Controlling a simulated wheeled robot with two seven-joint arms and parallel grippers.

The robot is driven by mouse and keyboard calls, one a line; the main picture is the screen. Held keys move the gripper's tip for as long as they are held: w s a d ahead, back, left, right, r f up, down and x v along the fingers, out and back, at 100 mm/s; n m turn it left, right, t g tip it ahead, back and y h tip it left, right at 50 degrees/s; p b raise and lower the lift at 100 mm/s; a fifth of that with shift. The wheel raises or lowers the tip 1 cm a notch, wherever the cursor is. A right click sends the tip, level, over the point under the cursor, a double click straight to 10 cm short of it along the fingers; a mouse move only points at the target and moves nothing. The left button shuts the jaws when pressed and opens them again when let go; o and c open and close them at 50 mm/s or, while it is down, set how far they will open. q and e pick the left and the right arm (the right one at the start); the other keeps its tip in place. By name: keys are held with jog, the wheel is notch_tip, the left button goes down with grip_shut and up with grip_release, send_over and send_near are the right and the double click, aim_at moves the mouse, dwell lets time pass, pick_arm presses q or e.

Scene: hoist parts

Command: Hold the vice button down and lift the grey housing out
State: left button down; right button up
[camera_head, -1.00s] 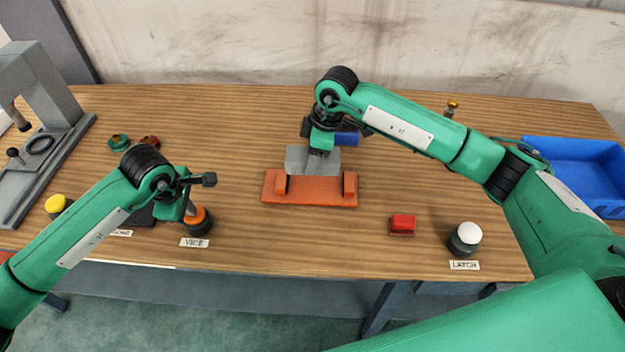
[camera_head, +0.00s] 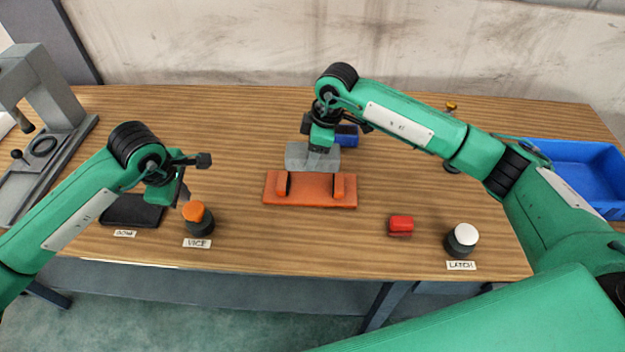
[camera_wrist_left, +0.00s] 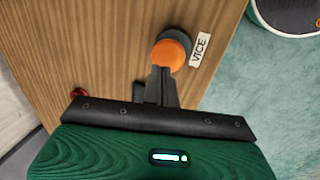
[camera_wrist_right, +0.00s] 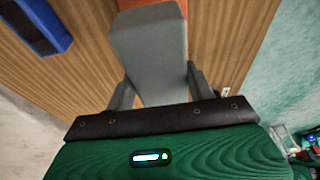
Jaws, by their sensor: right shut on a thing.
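The grey housing (camera_head: 312,157) is a block held in my right gripper (camera_head: 322,144), which is shut on it. It also shows between the fingers in the right wrist view (camera_wrist_right: 150,55). In the head view it appears just above and behind the orange vice (camera_head: 310,200), clear of the jaws. The vice button (camera_head: 194,211) has an orange cap on a dark base, with a VICE label in front; it also shows in the left wrist view (camera_wrist_left: 168,55).
A red block (camera_head: 400,225) and the white-capped LATCH button (camera_head: 462,238) stand front right. A blue part (camera_head: 347,136) lies behind the housing. A blue bin (camera_head: 575,165) is at the right, a grey press (camera_head: 50,110) at the left. A black pad (camera_head: 132,210) lies left of the vice button.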

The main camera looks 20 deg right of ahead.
pick_arm(q)
jog(key=shift+r, duration=0.3)
pick_arm(e)
jog(key=shift+r, duration=0.15)
